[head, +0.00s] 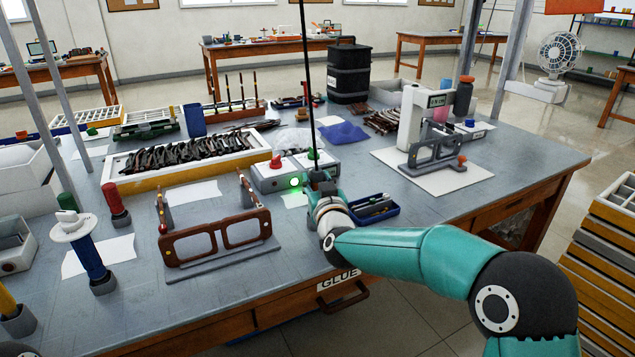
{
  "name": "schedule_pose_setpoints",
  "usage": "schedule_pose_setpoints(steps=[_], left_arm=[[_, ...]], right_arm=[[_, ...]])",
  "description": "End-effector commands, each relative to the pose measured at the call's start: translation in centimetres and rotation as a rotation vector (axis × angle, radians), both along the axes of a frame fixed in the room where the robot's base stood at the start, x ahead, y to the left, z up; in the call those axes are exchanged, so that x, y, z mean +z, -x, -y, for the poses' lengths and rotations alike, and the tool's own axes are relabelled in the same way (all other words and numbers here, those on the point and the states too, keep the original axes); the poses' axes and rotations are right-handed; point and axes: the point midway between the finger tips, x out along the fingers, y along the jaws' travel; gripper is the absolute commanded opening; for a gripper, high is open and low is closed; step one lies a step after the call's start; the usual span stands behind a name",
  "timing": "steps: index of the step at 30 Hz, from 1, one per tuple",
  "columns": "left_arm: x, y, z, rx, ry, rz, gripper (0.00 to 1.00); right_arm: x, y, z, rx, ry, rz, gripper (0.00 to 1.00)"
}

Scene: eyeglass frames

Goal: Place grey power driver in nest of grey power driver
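My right arm reaches in from the lower right, and its gripper (319,180) is over the middle of the workbench, beside the control boxes. A thin black cord (307,80) hangs from above and runs down to the gripper. The gripper points away from me, so its fingertips and anything between them are hard to make out. I cannot pick out the grey power driver or its nest with certainty. Several coloured handles stand in grey holders at the left, including a red one (115,204) and a blue one with a white disc (85,245). My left gripper is not in view.
Brown eyeglass frames (215,240) stand on a fixture left of my arm. A blue tray (373,208) lies just right of the gripper. Boxes with red and green knobs (270,178) sit behind it. A white press (425,125) stands farther right. Bare bench (515,160) shows at right.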

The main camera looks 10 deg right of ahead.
Motion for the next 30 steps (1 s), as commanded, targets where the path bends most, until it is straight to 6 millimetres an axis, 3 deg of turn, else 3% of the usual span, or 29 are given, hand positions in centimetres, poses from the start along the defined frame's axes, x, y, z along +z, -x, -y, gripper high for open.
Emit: schedule_pose_setpoints(steps=[1,5,6,20,30], left_arm=[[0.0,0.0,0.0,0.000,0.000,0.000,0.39],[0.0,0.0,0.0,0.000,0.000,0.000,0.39],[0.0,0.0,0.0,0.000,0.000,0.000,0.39],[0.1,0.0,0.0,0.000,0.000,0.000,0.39],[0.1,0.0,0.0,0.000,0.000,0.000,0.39]], right_arm=[[0.2,0.0,0.0,-0.001,0.000,0.003,0.43],[0.1,0.0,0.0,0.000,0.000,0.002,0.65],[0.1,0.0,0.0,0.000,0.000,0.001,0.66],[-0.1,1.0,0.0,0.001,0.000,-0.003,0.66],[0.0,6.5,0.1,0.002,0.001,-0.001,0.66]])
